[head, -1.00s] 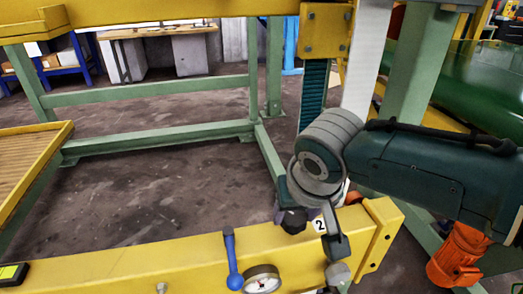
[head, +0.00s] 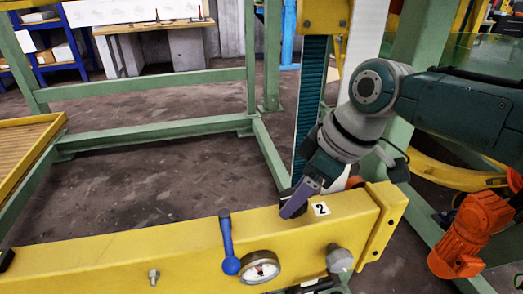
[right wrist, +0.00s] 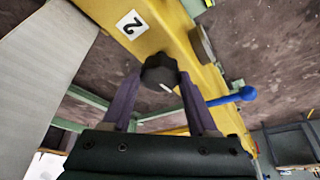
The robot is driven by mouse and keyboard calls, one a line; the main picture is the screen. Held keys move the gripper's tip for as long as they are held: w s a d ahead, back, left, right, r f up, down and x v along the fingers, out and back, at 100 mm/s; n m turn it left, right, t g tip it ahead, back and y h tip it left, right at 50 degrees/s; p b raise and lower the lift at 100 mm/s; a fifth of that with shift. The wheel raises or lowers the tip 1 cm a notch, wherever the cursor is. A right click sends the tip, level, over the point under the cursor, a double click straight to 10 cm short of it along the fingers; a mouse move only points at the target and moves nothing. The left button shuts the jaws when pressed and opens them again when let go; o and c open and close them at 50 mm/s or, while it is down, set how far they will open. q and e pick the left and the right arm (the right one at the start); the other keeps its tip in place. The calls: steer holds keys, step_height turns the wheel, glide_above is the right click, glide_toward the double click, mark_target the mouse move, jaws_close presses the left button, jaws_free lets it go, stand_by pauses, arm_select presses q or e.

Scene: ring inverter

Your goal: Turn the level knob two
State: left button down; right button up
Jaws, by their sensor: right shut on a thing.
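Level knob two is a dark, lobed knob (right wrist: 159,72) on the yellow beam (head: 180,235), close to a white label with a "2" (head: 320,209). My right gripper (right wrist: 158,84) has its two purple fingers on either side of the knob and is shut on it. In the head view my right gripper (head: 297,203) reaches down to the beam's back edge beside the label, and its fingers mostly hide the knob. My left gripper is not in view.
A blue-handled lever (head: 227,245) and a round white gauge (head: 260,267) sit on the beam left of the label. A grey rounded fitting (head: 339,258) is at the beam's front. An orange motor-like unit (head: 470,235) stands at the right. Open floor lies behind the beam.

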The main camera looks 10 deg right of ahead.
steer(key=n+g+b, duration=0.1)
steer(key=n+b, duration=0.1)
steer(key=b, duration=0.1)
steer(key=n+b, duration=0.3)
steer(key=n+g+b, duration=0.1)
steer(key=n+b, duration=0.1)
steer(key=b, duration=0.1)
steer(key=shift+w+d+f+g+y+b, duration=0.1)
steer(key=shift+w+f+g+y+b, duration=0.05)
steer(key=shift+f+g+y+b, duration=0.2)
steer(key=shift+r+n+g+b, duration=0.25)
steer(key=shift+n+b, duration=0.6)
steer(key=shift+n, duration=0.05)
steer(key=o, duration=1.2)
steer(key=shift+o, duration=0.8)
steer(key=shift+r, duration=0.1)
